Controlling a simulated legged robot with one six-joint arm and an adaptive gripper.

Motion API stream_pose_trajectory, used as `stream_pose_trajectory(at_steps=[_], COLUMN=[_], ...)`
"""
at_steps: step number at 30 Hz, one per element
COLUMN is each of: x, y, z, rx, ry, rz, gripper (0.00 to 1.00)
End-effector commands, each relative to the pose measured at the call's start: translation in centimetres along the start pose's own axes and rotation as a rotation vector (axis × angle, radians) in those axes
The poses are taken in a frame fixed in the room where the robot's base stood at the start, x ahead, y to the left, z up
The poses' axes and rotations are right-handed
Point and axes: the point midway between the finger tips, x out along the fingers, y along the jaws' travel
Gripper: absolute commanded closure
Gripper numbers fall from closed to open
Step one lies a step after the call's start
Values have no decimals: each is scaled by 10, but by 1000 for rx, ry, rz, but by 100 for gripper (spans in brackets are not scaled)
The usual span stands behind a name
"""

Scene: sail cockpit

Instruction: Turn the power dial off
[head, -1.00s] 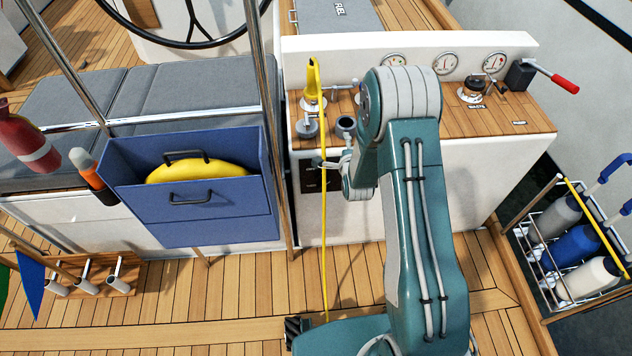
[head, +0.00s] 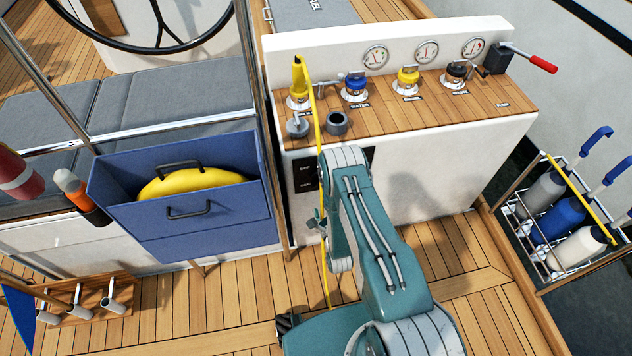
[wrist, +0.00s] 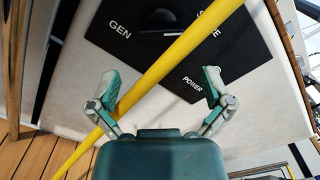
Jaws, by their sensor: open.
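The black power panel (head: 305,176) is on the white front face of the console, partly hidden by my arm and a yellow cable (head: 320,130). In the wrist view, the panel (wrist: 225,58) shows the words GEN and POWER and another label partly covered by the cable. A dark round dial (wrist: 160,18) shows at the top edge of that view, cut off, so its setting is unclear. My gripper (wrist: 160,88) is open and empty, below the dial in that view and apart from it. The cable (wrist: 165,70) crosses diagonally between its fingers. In the head view, my gripper (head: 318,224) is low beside the cable.
The yellow cable hangs from a yellow plug (head: 299,82) on the wooden console top to the deck. A bottle rack (head: 560,262) stands at the right. Wooden deck (head: 460,250) is clear right of my arm.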

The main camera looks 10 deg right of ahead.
Motion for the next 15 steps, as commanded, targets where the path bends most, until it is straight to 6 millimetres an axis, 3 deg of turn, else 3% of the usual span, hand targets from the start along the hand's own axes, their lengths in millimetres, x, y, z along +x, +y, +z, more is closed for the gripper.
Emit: stream_pose_trajectory(at_steps=[9, 15], x=[60, 85], y=[1, 1], z=[2, 1], rx=[-5, -5], ry=[-2, 0], rz=[-2, 0], gripper=[0, 0])
